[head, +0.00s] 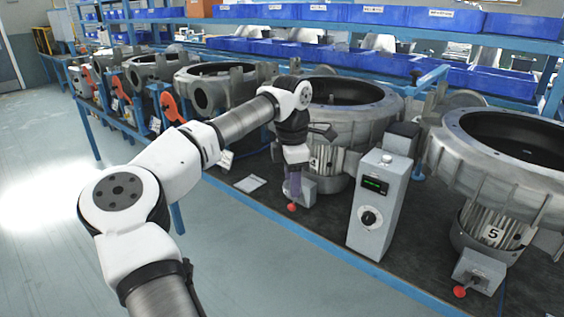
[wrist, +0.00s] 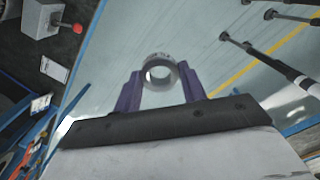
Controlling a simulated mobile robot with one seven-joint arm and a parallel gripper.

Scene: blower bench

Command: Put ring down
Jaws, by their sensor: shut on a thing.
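A grey metal ring (wrist: 160,72) sits between the two purple fingers of my gripper (wrist: 161,79) in the wrist view. Behind the ring the wrist view shows the pale floor. In the head view my gripper (head: 294,186) points down at the front of the blower marked 4 (head: 345,120), near the bench's front edge. I cannot make out the ring in the head view.
A grey control box (head: 377,205) with a dial and green display stands right of my gripper. Blower 5 (head: 500,160) is farther right. A red knob (head: 292,207) is close below my gripper. The dark bench top (head: 325,222) has bare room between them. Blue bins line the back.

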